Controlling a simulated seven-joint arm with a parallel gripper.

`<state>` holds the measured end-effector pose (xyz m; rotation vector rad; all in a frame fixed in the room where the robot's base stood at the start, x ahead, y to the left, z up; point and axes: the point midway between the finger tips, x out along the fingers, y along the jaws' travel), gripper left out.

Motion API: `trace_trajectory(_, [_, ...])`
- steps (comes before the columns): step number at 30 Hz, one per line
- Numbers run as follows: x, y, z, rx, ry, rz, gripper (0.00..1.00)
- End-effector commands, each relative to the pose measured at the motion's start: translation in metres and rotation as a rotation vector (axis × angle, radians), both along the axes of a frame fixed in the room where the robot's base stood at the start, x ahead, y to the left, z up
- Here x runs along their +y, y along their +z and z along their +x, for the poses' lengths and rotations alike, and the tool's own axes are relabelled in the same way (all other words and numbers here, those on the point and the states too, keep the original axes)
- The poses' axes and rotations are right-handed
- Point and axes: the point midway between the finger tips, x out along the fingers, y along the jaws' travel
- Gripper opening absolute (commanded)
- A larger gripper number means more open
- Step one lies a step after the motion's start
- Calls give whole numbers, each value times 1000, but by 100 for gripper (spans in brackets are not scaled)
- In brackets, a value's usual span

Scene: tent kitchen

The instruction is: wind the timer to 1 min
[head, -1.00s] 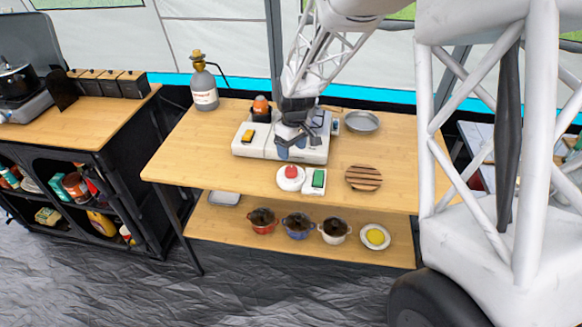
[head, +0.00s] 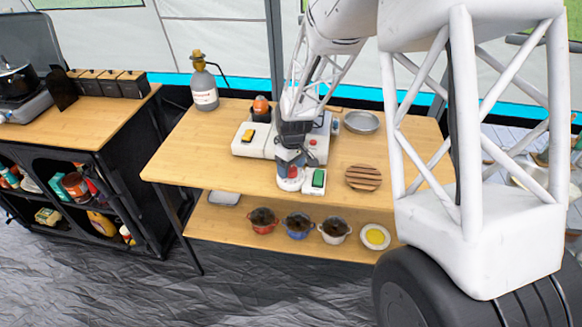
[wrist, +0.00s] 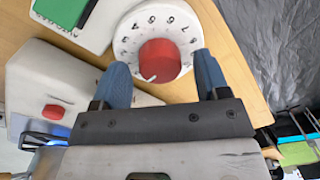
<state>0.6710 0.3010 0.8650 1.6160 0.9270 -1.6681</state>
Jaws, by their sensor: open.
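The timer is a round white dial (wrist: 181,22) with printed numbers and a red knob (wrist: 159,60) in its middle. The knob has a pale pointer mark at its lower left edge. In the head view the timer (head: 289,184) sits near the front edge of the wooden table, mostly covered by my gripper (head: 289,166). In the wrist view my gripper (wrist: 162,75) is open, with one blue finger on each side of the red knob. Whether the fingers touch the knob cannot be told.
A white block with a green top (head: 318,181) stands right beside the timer. A white appliance with a red button (head: 313,142) is behind. A striped wooden trivet (head: 363,177) and a metal pan (head: 361,122) lie to the right.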

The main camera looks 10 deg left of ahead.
Motion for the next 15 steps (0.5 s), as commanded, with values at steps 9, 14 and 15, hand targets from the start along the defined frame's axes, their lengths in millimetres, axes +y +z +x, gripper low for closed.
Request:
trace_trajectory(9, [0,-3,0,0,0,0,68])
trace_trajectory(14, [0,-3,0,0,0,0,53])
trace_trajectory(15, [0,-3,0,0,0,0,47])
